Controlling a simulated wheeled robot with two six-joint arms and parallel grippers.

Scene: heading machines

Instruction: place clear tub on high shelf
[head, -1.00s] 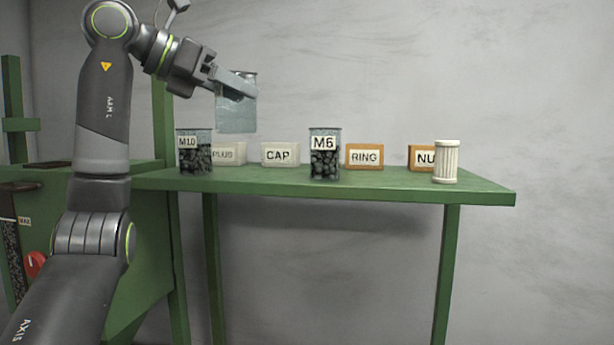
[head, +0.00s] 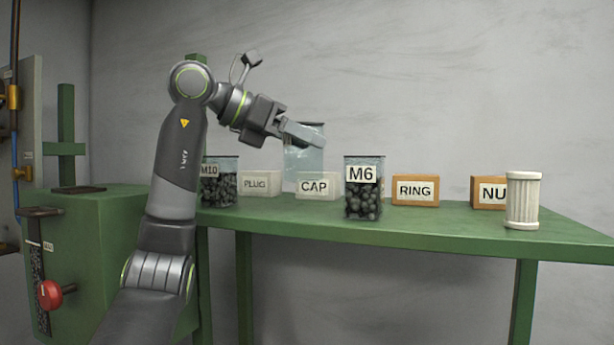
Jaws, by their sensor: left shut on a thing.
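The clear tub (head: 303,158) looks empty and is see-through. My left gripper (head: 305,136) is shut on it near its top. It hangs upright above the green high shelf (head: 420,228), between the M10 tub and the M6 tub. Its lower end shows just at the top of the CAP box (head: 314,186); I cannot tell whether it touches anything. The gripper's finger hides part of the tub's upper side. My right gripper is not in view.
On the shelf stand the M10 tub (head: 219,188), PLUG box (head: 259,183), M6 tub (head: 364,190), RING box (head: 415,190), NU-labelled box (head: 490,191) and a white ribbed cylinder (head: 523,200).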

